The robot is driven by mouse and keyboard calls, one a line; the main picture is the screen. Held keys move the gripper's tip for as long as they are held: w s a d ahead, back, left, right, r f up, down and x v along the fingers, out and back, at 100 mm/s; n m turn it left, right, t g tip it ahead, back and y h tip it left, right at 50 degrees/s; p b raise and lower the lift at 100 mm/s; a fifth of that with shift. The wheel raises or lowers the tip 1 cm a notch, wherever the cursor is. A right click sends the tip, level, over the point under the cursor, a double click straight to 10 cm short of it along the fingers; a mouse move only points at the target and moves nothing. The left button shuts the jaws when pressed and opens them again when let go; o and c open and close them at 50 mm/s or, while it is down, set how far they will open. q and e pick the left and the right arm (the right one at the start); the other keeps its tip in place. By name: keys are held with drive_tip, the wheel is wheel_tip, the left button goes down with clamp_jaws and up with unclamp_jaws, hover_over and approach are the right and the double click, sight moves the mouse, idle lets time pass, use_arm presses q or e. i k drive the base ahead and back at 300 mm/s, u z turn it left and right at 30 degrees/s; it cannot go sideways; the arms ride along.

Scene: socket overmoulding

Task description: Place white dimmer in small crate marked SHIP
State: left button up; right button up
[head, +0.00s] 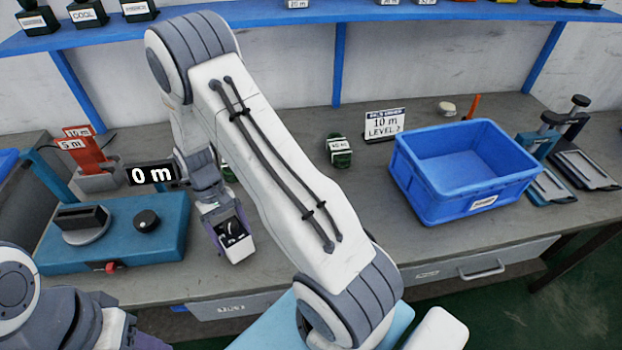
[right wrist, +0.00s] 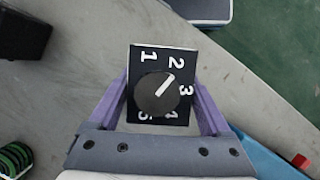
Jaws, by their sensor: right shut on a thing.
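My right gripper (head: 229,236) hangs over the front of the bench, left of the middle. It is shut on a square dial piece, and in the right wrist view the purple fingers (right wrist: 161,92) clasp its two sides. A blue crate (head: 433,205) stands upright and looks empty on the right of the bench, well away from the gripper. Its front label is too small to read.
A teal machine (head: 160,235) with a black knob and a 0 m display (head: 152,174) stands left of the gripper.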

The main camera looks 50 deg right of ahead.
sight(479, 174)
drive_tip(key=u, duration=0.05)
drive_tip(key=k, duration=1.75)
drive_tip(key=z, duration=1.35)
drive_tip(key=i, duration=1)
drive_tip(key=u, duration=0.05)
